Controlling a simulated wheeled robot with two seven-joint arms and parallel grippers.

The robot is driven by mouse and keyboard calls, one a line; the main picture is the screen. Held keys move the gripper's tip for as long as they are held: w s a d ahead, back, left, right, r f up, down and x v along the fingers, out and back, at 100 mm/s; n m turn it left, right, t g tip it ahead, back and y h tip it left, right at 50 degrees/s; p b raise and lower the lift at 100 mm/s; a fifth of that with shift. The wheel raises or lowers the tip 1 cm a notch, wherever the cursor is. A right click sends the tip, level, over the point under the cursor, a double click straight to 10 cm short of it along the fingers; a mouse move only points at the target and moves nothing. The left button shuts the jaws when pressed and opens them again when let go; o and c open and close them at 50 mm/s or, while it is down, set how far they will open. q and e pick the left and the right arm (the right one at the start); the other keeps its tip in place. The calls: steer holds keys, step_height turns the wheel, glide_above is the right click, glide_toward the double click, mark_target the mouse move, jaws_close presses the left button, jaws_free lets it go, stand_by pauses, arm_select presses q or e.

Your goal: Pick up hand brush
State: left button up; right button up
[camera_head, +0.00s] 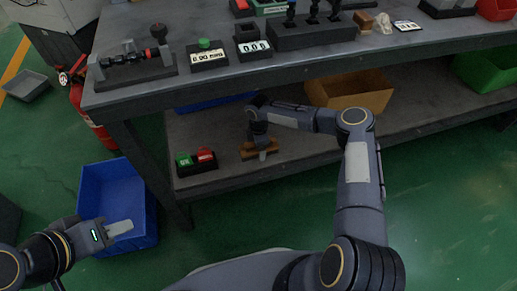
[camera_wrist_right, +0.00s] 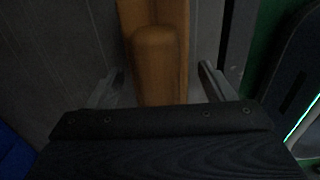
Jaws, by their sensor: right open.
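The hand brush (camera_head: 246,153) is a brown wooden piece on the lower shelf, partly covered by my right gripper (camera_head: 261,151). In the right wrist view the brush (camera_wrist_right: 156,62) shows as an orange-brown wooden part with a rounded end. It lies between the two spread fingers of my right gripper (camera_wrist_right: 160,88), with a gap on each side. Its bristles cannot be made out. My left gripper (camera_head: 119,229) is at the lower left, over the blue bin and far from the brush. Whether its fingers are apart cannot be made out.
Red and green blocks (camera_head: 196,160) sit left of the brush on the lower shelf (camera_head: 300,150). An open cardboard box (camera_head: 350,97) stands behind my right arm. The tabletop edge (camera_head: 300,70) overhangs the shelf. A blue bin (camera_head: 112,190) and a red extinguisher (camera_head: 92,115) stand left.

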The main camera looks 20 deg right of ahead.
steer(key=shift+c, duration=0.3)
steer(key=shift+r, duration=0.1)
steer(key=c, duration=1.1)
steer(key=shift+r, duration=0.1)
steer(key=shift+r, duration=0.25)
step_height(320, 180, up, 3)
steer(key=shift+r+p, duration=0.2)
steer(key=shift+p, duration=0.7)
steer(key=s+p, duration=0.2)
steer(key=s, duration=1.6)
steer(key=shift+d+f+p, duration=0.3)
steer(key=shift+p, duration=0.05)
